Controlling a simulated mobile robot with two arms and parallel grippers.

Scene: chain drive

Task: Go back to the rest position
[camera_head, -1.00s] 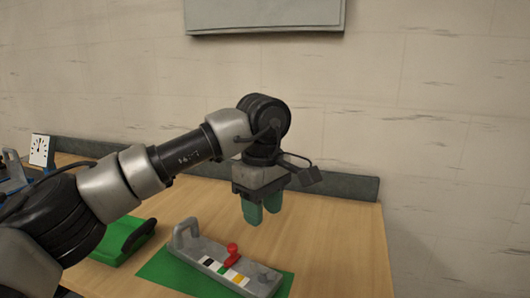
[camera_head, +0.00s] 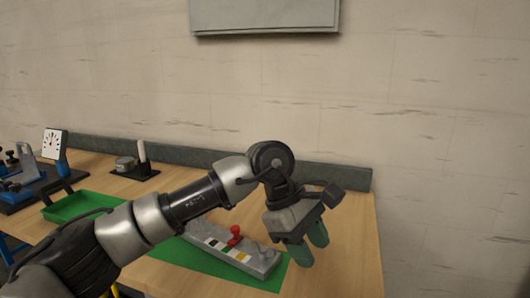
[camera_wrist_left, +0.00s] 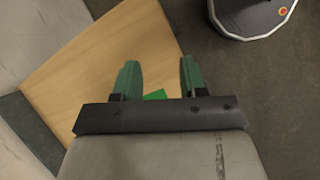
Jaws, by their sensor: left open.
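My left gripper (camera_head: 306,250) has green fingers that are apart, with nothing between them. In the head view it hangs above the right part of the wooden table, just right of the grey fixture. In the left wrist view its two fingers (camera_wrist_left: 160,80) show spread over the table. The grey fixture (camera_head: 262,262) has a red knob (camera_head: 235,235) and a row of coloured patches, and sits on a green mat (camera_head: 188,255). My left arm hides the fixture's left part. My right gripper is not in view.
The wooden table (camera_head: 352,230) is bare at the right, with a dark back ledge (camera_head: 335,175). A green tray (camera_head: 75,207), a white dial (camera_head: 54,143), blue-and-grey fixtures and a white post (camera_head: 142,152) stand at the left. The wrist view shows a dark round base (camera_wrist_left: 252,15) on the floor.

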